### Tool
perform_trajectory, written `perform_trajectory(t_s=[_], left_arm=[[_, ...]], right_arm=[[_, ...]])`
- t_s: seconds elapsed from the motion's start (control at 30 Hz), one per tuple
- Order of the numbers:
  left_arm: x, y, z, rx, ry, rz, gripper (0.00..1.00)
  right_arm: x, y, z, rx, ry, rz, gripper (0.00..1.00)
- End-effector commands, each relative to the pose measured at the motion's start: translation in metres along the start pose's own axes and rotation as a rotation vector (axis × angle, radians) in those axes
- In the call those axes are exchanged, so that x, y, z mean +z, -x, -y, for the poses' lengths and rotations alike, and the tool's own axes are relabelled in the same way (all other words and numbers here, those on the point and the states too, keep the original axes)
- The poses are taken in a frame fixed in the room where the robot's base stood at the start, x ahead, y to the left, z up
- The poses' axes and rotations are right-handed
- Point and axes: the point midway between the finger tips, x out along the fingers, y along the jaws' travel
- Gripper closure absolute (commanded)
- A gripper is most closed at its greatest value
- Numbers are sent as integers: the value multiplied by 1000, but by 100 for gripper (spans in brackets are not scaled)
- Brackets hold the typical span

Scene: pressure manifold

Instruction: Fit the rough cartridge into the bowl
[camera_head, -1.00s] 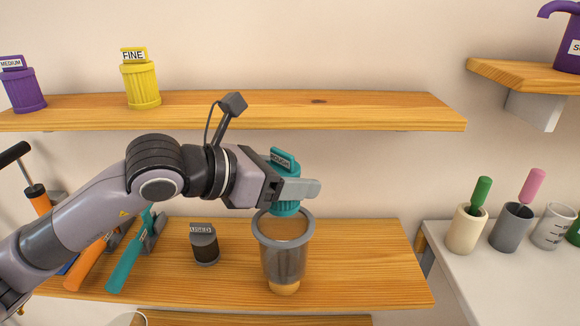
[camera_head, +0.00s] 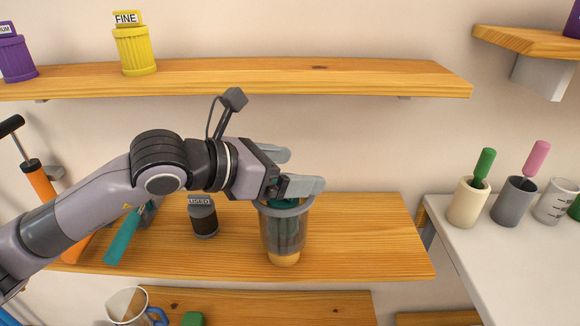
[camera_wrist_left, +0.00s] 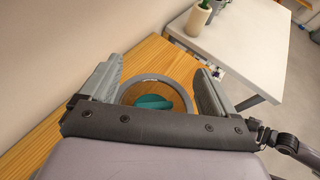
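The teal rough cartridge (camera_head: 285,228) is inside the clear bowl (camera_head: 270,240), seen through its wall. The bowl has a grey rim and stands upright on the lower wooden shelf. In the left wrist view the cartridge's teal top (camera_wrist_left: 153,102) shows inside the bowl's ring (camera_wrist_left: 182,92). My left gripper (camera_head: 298,170) is at the bowl's rim with its fingers spread apart. In the left wrist view the fingers (camera_wrist_left: 158,88) stand on either side of the ring, clear of the cartridge. My right gripper is not in view.
A black used cartridge (camera_head: 204,220) stands left of the bowl. The upper shelf (camera_head: 300,78) holds a yellow FINE cartridge (camera_head: 135,50) and a purple one (camera_head: 15,58). The shelf right of the bowl is clear. Cups (camera_head: 468,205) stand on a white table.

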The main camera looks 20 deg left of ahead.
Motion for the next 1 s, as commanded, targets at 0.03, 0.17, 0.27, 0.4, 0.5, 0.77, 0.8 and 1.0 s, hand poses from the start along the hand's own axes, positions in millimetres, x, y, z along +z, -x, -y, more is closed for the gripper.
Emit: perform_trajectory(t_s=[0.03, 0.17, 0.27, 0.4, 0.5, 0.77, 0.8, 1.0], left_arm=[[0, 0, 0, 0, 0, 0, 10], [0, 0, 0, 0, 0, 0, 10], [0, 0, 0, 0, 0, 0, 10], [0, 0, 0, 0, 0, 0, 10], [0, 0, 0, 0, 0, 0, 10], [31, 13, 0, 0, -1, 3, 10], [36, 15, 0, 0, -1, 2, 10], [61, 25, 0, 0, -1, 2, 10]], right_arm=[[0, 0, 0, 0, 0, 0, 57], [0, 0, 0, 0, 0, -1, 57], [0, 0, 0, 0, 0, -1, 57], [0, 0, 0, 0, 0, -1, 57], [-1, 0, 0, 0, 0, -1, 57], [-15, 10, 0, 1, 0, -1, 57], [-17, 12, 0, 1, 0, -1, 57], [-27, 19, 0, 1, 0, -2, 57]])
